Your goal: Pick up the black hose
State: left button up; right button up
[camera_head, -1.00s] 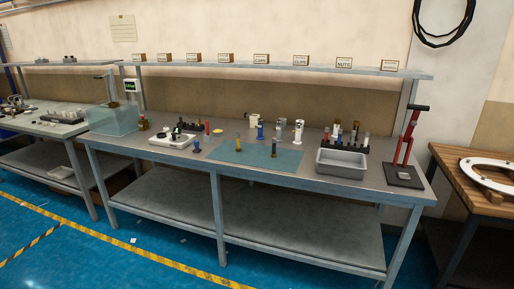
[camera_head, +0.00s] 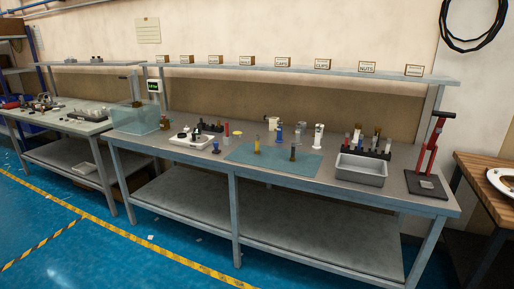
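A coiled black hose-like loop (camera_head: 443,30) hangs on the wall at the upper right of the head view. Its top is cut off by the frame edge, and I cannot tell for sure that it is the hose named in the task. Neither of my grippers is in view.
A long grey workbench (camera_head: 330,195) runs along the wall, with a teal mat (camera_head: 240,156), a grey bin (camera_head: 361,171) and a red press (camera_head: 431,150) on it. A shelf (camera_head: 300,70) bears label blocks. A wooden table (camera_head: 490,168) stands at right.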

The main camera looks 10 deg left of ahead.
aim_at(293, 143)
jog(key=z, duration=0.4)
jog(key=i, duration=0.6)
jog(key=z, duration=0.55)
jog(key=i, duration=1)
jog(key=u, duration=0.3)
